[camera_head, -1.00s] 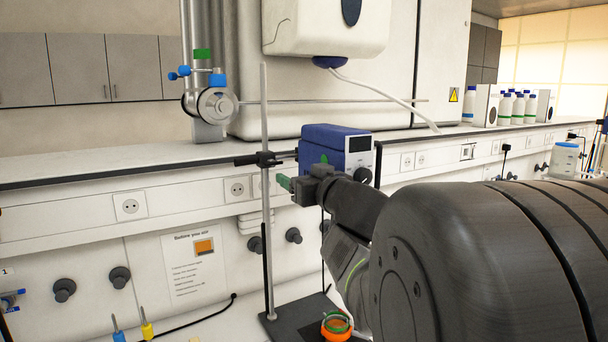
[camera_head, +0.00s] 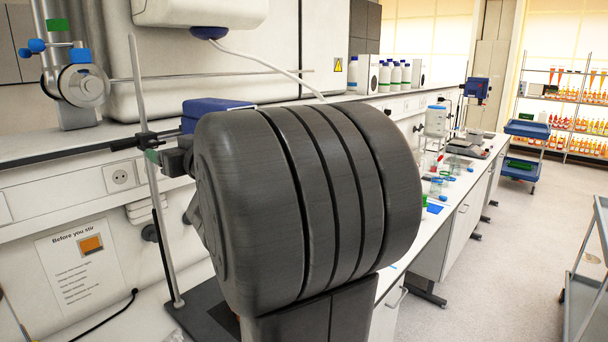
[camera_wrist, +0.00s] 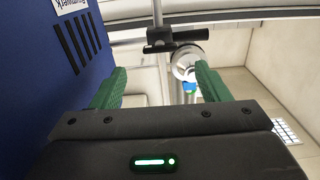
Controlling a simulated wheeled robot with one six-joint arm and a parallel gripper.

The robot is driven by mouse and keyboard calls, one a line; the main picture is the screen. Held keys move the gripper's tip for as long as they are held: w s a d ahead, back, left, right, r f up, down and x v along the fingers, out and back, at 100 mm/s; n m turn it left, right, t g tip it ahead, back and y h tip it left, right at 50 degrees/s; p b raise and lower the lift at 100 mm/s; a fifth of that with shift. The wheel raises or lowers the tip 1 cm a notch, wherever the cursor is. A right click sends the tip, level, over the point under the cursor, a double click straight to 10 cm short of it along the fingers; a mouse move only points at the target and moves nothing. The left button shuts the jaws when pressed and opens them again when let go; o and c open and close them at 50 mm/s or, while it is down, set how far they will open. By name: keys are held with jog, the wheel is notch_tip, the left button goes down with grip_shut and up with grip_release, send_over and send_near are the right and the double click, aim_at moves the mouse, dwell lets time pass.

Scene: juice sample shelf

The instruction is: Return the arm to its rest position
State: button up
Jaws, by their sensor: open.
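My gripper (camera_wrist: 155,85) shows in the wrist view with its two green fingers spread apart and nothing between them. Beyond the fingers are the stand's rod and its black clamp (camera_wrist: 176,40). A blue box-shaped device (camera_wrist: 45,65) fills the left of the wrist view, close to the left finger. In the head view my own dark arm covers the middle, and only a bit of green by the rod shows of the gripper (camera_head: 152,156). The same blue device (camera_head: 215,108) is mostly hidden behind my arm.
The stand's rod (camera_head: 150,170) rises close to the arm, its dark base (camera_head: 205,318) partly hidden. A wall bench (camera_head: 60,163) runs behind. On the right are a lab bench with glassware, a blue cart (camera_head: 527,130), bottle shelves (camera_head: 570,115) and open floor (camera_head: 480,290).

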aim_at(155, 146)
jog(key=x, duration=0.7)
jog(key=shift+p, duration=0.3)
jog(key=shift+d, duration=0.1)
jog(key=v, duration=1.4)
jog(key=x, duration=1.4)
jog(key=shift+w, duration=0.1)
jog(key=n, duration=0.2)
jog(key=shift+n, duration=0.4)
jog(key=n+b, duration=0.3)
jog(key=shift+f, duration=0.3)
jog(key=v, duration=1.3)
jog(key=shift+s+d+r, duration=0.2)
jog(key=shift+s+r, duration=0.1)
jog(key=shift+s, duration=0.05)
